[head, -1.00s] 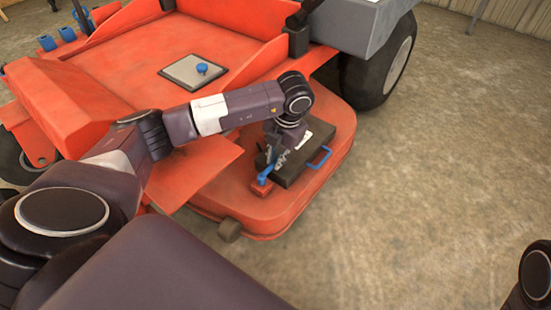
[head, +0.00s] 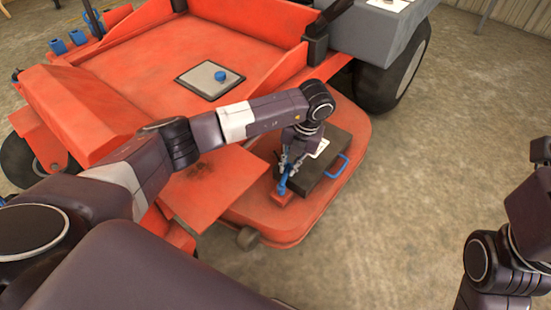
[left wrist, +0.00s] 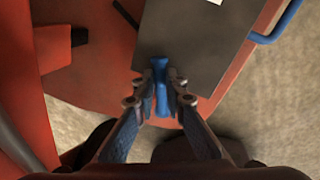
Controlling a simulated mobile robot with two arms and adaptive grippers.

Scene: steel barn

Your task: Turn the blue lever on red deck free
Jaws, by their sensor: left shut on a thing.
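My left gripper (head: 288,170) reaches down over the deck and is shut on the lever. In the left wrist view the lever (left wrist: 161,88) sits between the two fingers of my left gripper (left wrist: 160,103), and its lower part is hidden. The lever stands beside a dark flat case. My right arm shows at the right edge of the head view, but its gripper is out of frame.
The dark case (head: 318,181) with a blue handle (head: 341,166) lies on the deck right beside my left gripper. A grey plate with a blue knob (head: 221,76) is on the red machine behind. The concrete floor on the right is clear.

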